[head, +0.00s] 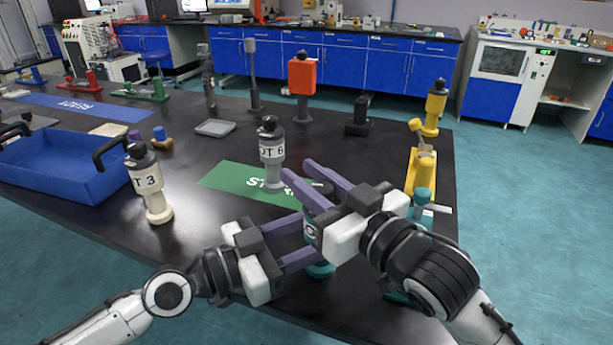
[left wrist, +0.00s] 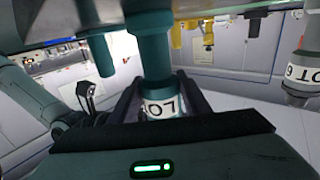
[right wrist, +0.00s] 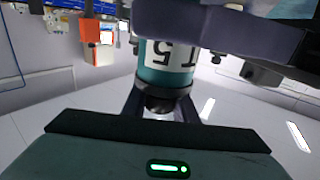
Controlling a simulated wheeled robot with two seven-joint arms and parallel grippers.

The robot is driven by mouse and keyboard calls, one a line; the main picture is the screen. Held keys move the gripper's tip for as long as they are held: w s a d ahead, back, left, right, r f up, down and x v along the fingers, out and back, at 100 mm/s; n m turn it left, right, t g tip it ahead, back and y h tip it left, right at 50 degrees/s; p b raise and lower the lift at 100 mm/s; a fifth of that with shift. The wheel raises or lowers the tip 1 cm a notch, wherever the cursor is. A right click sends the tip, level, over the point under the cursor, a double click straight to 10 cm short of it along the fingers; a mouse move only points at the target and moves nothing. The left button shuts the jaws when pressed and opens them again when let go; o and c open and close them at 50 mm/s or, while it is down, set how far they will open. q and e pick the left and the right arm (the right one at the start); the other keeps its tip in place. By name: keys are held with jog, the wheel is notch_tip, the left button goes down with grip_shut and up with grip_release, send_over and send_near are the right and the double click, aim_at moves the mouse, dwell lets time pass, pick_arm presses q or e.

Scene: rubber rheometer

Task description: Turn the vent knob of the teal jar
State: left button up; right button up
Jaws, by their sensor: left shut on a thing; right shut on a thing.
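The teal jar (head: 320,269) stands at the near side of the black table, mostly covered by my grippers in the head view. Its white label reads "T 5" in the right wrist view (right wrist: 175,57). My left gripper (head: 311,243) is shut around the jar's body, its fingers on both sides; the left wrist view shows the labelled body (left wrist: 162,106) between them. My right gripper (head: 298,170) is shut on the black vent knob (head: 323,187) on the jar's top. The knob also shows between the fingers in the right wrist view (right wrist: 160,104).
A grey jar (head: 272,165) stands at the green mat (head: 222,176), just beyond my right fingertips. A cream jar (head: 150,190) stands left, beside the blue tray (head: 70,193). A teal fixture (head: 423,199) and yellow fixture (head: 424,165) are close right of my right gripper.

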aim_at(328, 197)
jog(key=shift+m+t+h, duration=0.3)
jog(key=shift+h, duration=0.1)
jog(key=shift+w+d+m+t+h, duration=0.15)
jog(key=shift+d+m+t+h, duration=0.1)
jog(key=shift+m+t+h, duration=0.45)
jog(key=o, duration=1.1)
jog(key=v, duration=0.7)
jog(key=shift+s+d+r, duration=0.1)
jog(key=shift+s+d, duration=0.05)
jog(key=shift+s, duration=0.1)
